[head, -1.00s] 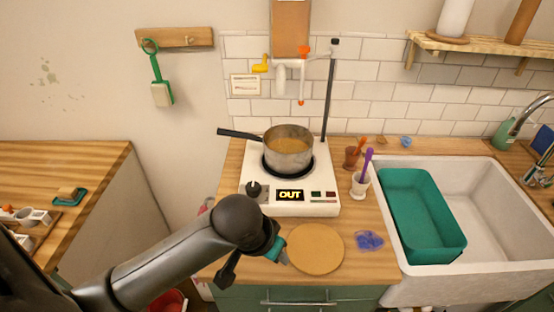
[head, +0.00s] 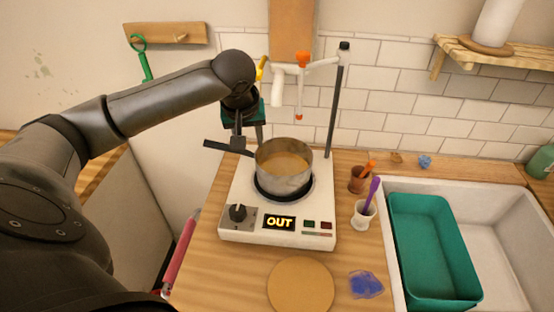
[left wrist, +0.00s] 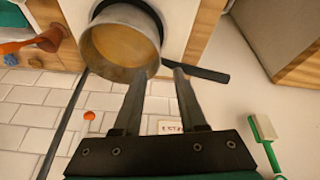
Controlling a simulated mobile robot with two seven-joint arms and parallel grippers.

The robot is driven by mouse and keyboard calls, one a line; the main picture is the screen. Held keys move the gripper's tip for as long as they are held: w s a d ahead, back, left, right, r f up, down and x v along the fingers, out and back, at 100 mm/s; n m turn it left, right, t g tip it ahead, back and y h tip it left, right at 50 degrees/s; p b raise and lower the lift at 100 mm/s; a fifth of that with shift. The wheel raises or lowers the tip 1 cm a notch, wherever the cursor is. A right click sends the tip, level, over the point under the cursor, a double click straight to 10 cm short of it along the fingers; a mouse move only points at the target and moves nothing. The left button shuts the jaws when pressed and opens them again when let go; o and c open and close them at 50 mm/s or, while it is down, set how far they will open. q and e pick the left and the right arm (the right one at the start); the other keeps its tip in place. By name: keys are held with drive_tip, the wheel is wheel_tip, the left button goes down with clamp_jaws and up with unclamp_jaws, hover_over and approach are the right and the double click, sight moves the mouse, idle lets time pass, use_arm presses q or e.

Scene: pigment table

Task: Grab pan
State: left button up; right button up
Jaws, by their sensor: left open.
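A steel pan (head: 283,181) with tan contents sits on the white hot plate (head: 318,226), its dark handle (head: 214,146) pointing left. My left gripper (head: 248,146) is open, pointing down at the handle beside the pan's rim. In the left wrist view the pan (left wrist: 122,47) is at the top and the handle (left wrist: 208,74) runs right from it. One fingertip is by the rim and the other overlaps the handle; I cannot tell whether either touches. The fingers (left wrist: 160,74) are spread along the handle rather than across it. My right gripper does not show.
A display reading OUT (head: 279,223) and a dark knob (head: 238,212) are on the hot plate's front. A vertical rod (head: 335,110) stands behind. Cups with tools (head: 363,215) stand right, before a teal basin (head: 432,250) in the sink. A round board (head: 300,285) lies in front.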

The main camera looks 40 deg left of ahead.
sight(256, 159)
use_arm(q)
drive_tip(key=b+x, duration=0.1)
drive_tip(key=x, duration=1.1)
drive_tip(key=shift+d+f, duration=0.1)
drive_tip(key=shift+f, duration=0.15)
drive_tip(key=shift+w+f, duration=0.2)
drive_tip(key=shift+f, duration=0.2)
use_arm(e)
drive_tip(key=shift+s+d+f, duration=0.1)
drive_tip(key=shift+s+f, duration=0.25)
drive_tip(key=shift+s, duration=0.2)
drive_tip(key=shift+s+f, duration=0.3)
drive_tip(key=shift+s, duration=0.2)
use_arm(q)
drive_tip(key=shift+c, duration=0.3)
clamp_jaws()
